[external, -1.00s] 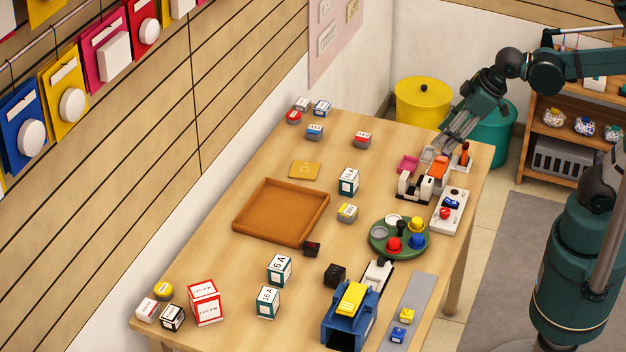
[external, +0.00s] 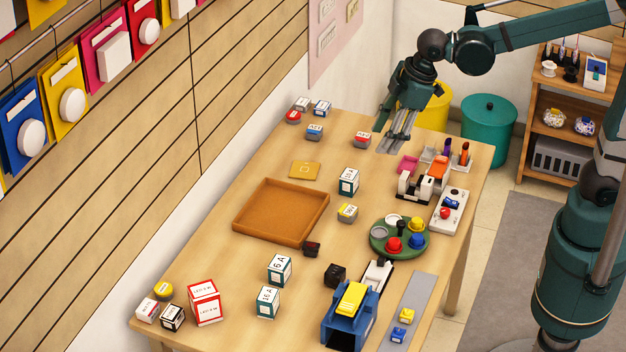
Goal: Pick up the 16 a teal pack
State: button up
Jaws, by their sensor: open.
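Three white packs with teal edges stand on the table. The front one (external: 268,302) has a label that seems to read 16 A. One just behind it (external: 279,270) seems to read 6 A. The third (external: 348,181) stands farther back, and its label is too small to read. My gripper (external: 393,143) is open and empty, pointing down over the far end of the table. It is apart from all three packs, and the third is the nearest.
An empty brown tray (external: 245,233) lies left of centre. A green round tray (external: 383,249) with coloured pieces, a tape dispenser (external: 415,186) and a blue device (external: 350,318) line the right side. A red-edged box (external: 204,302) stands front left. Small packs are at the back.

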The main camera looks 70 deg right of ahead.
jog(key=w+a+f+n+g+p, duration=0.1)
jog(key=w+a+f+n+p, duration=0.15)
jog(key=w+a, duration=0.65)
jog(key=n+g+h+p, duration=0.1)
jog(key=n+g+p, duration=0.2)
jog(key=n, duration=0.6)
send_over(268, 295)
jog(key=d, duration=0.1)
jog(key=f, duration=1.8)
jog(key=shift+w+d+f, duration=0.15)
jog(key=shift+w+f, duration=0.1)
jog(key=shift+a+f, duration=0.4)
jog(key=shift+f, duration=0.05)
jog(key=shift+f, duration=1.3)
jog(key=shift+s+f, duration=0.1)
jog(key=shift+a+f, duration=0.2)
jog(key=shift+f, duration=2.3)
